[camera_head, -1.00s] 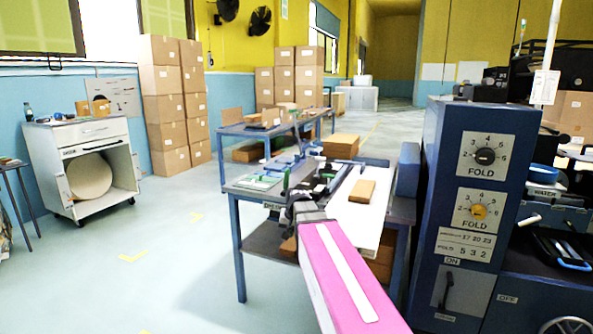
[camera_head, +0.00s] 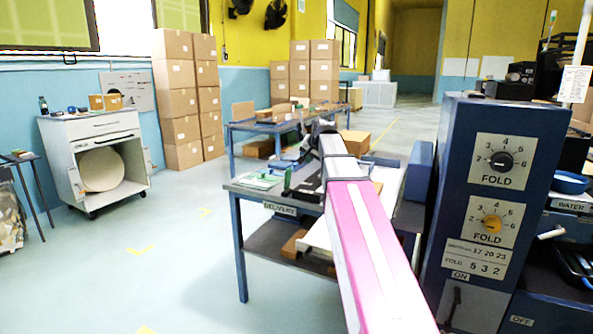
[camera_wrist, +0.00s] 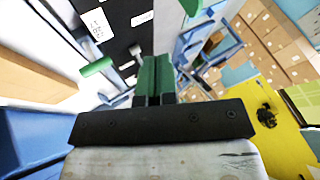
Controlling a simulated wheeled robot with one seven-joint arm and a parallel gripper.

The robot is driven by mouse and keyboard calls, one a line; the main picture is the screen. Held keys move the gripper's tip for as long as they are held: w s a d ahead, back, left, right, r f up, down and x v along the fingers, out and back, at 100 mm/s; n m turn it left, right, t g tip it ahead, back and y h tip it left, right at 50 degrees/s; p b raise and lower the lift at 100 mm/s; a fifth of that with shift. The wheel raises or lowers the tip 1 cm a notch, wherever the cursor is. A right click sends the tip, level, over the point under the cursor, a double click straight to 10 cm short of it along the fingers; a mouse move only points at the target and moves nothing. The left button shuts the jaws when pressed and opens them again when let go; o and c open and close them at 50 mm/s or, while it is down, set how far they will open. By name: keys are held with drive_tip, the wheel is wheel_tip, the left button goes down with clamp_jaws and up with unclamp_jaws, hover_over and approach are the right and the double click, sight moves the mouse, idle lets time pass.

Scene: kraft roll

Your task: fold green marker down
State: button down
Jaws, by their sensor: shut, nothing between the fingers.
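In the wrist view my gripper (camera_wrist: 154,70) shows as two dark green fingers held together, with nothing between them. A short light-green piece (camera_wrist: 97,67), which looks like the green marker, sits left of the fingers beside a black part with a white number label. It appears apart from the fingertips; whether it stands up or is folded is hard to tell. In the head view my pink arm reaches over the blue work table (camera_head: 240,240), and hides most of the black device (camera_head: 308,183) on it. I cannot make out the marker there.
A blue machine cabinet (camera_head: 492,215) with two FOLD dials stands close on the right of my arm. Green pieces (camera_head: 262,180) lie on the table's left part. Stacked cartons (camera_head: 185,100) stand behind.

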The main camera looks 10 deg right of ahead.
idle(0.3)
approach(290, 175)
drive_tip(key=d+f, duration=0.1)
drive_tip(key=w+d+f, duration=0.1)
drive_tip(key=f, duration=0.2)
drive_tip(key=shift+w+d+f, duration=0.2)
drive_tip(key=shift+d+f, duration=0.1)
drive_tip(key=shift+d, duration=0.1)
drive_tip(key=shift+w+a+r, duration=0.1)
drive_tip(key=shift+w+a, duration=0.25)
drive_tip(key=shift+a, duration=0.2)
drive_tip(key=shift+w+a+r, duration=0.15)
drive_tip(key=shift+w+a, duration=0.15)
drive_tip(key=shift+a, duration=0.2)
drive_tip(key=shift+w+a, duration=0.35)
drive_tip(key=shift+a, duration=0.2)
drive_tip(key=shift+w+a+r, duration=0.1)
